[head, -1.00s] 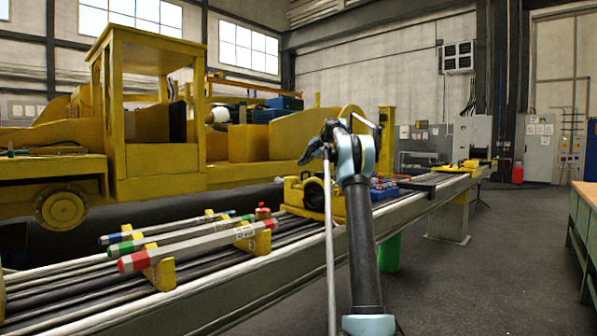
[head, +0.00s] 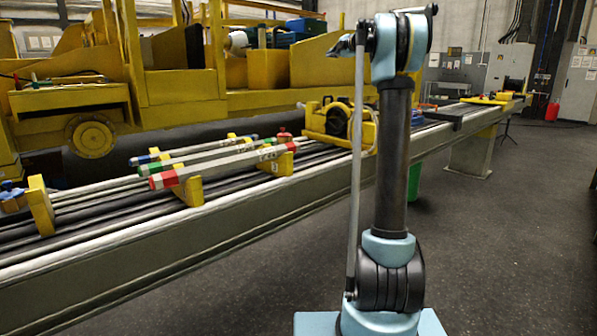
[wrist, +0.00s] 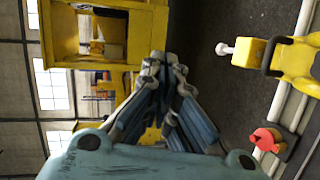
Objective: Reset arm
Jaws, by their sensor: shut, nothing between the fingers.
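My arm stands upright at the right of centre in the head view, with its upper joint near the top edge. My gripper (head: 341,46) points left from that joint, and it is small and dark there. In the wrist view, my gripper (wrist: 165,62) shows large, its fingers drawn together at the tips with nothing between them. It is in the air and touches nothing that I can see. The yellow vehicle is beyond it.
A long grey bench (head: 240,218) runs behind my arm. It carries rods with red, green and blue ends (head: 215,167) on yellow holders and a yellow machine (head: 325,122). A yellow vehicle (head: 90,105) stands behind. Dark floor (head: 490,250) at right is clear.

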